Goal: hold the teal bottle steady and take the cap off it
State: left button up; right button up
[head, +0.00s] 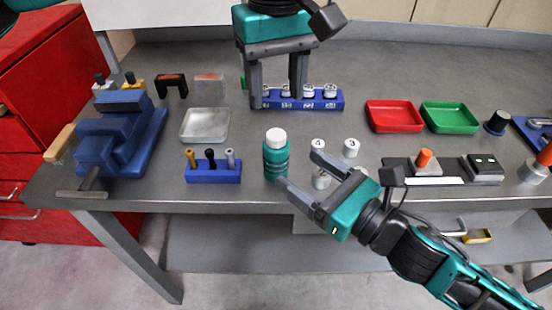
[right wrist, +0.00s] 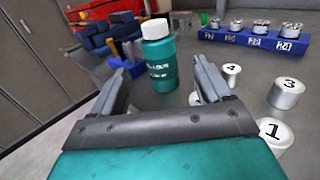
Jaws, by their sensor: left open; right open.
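The teal bottle (head: 276,159) stands upright on the grey table near its front edge, with its white cap (head: 276,135) on top. In the right wrist view the bottle (right wrist: 160,65) stands beyond and between my open fingers, its white cap (right wrist: 155,29) on. My right gripper (head: 299,177) is open and empty, just right of the bottle; it also shows in the right wrist view (right wrist: 160,85). My left gripper (head: 277,90) is open and points down behind the bottle, above the blue block with white numbered pieces (head: 325,100).
Loose white numbered cylinders (head: 351,147) stand close to my right gripper. A blue holder with small tools (head: 214,172) is left of the bottle. A clear tray (head: 205,125), a blue vise (head: 122,135), a red tray (head: 394,116) and a green tray (head: 449,117) are farther out.

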aim_at(286, 159)
jog(key=x, duration=0.7)
jog(key=shift+a, duration=0.1)
grip_shut()
dwell(0.6)
